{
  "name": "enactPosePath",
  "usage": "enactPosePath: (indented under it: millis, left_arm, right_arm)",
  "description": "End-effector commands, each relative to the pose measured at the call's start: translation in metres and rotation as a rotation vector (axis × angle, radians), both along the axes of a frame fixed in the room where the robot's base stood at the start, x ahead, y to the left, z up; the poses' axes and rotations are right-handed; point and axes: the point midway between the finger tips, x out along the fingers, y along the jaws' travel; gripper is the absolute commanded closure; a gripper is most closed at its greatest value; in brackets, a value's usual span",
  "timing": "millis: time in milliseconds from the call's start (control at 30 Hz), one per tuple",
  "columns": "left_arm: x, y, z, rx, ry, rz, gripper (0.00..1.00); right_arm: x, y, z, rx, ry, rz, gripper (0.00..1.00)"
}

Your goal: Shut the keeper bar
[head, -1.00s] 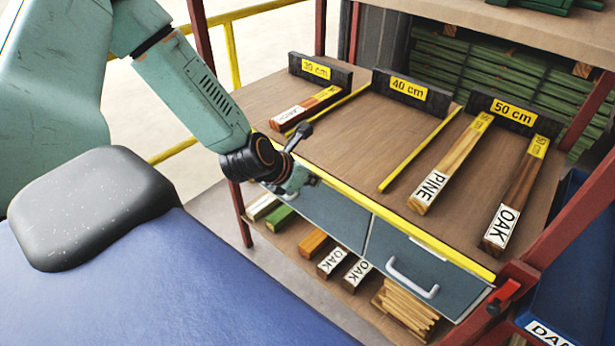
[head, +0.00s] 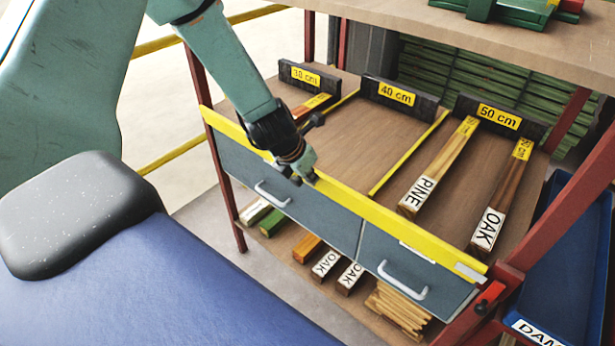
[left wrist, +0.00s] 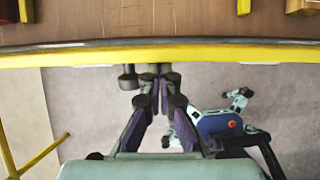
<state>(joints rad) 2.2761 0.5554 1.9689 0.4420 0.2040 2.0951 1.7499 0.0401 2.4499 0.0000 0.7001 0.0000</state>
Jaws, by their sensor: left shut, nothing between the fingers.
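The keeper bar (head: 392,222) is a long yellow bar running along the front edge of the bench top. Its broad yellow face shows, and its right end lies close to the red latch (head: 490,296) on the right post. It also crosses the left wrist view (left wrist: 230,55). My left gripper (head: 303,178) is shut and empty, its tips at the bar left of its middle. In the left wrist view the fingers (left wrist: 152,78) lie just below the bar; I cannot tell whether they touch it. My right gripper is not in view.
Boards marked PINE (head: 440,165) and OAK (head: 502,195) lie on the bench top (head: 350,140) behind the bar, against black length stops. Two grey drawers with handles (head: 402,280) sit below. A blue bin (head: 575,260) stands at right.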

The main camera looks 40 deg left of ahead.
Motion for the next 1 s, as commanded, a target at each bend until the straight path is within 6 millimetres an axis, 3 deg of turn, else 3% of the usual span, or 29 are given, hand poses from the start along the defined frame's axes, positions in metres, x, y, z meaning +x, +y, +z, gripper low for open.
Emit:
enactPosePath:
  millis: [400, 1000]
  left_arm:
    - [0.015, 0.0, 0.008, 0.004, -0.008, 0.001, 1.0]
    - [0.021, 0.001, 0.011, 0.006, -0.012, 0.002, 1.0]
  right_arm:
    - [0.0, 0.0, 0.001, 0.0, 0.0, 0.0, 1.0]
    - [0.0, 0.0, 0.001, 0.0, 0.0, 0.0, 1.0]
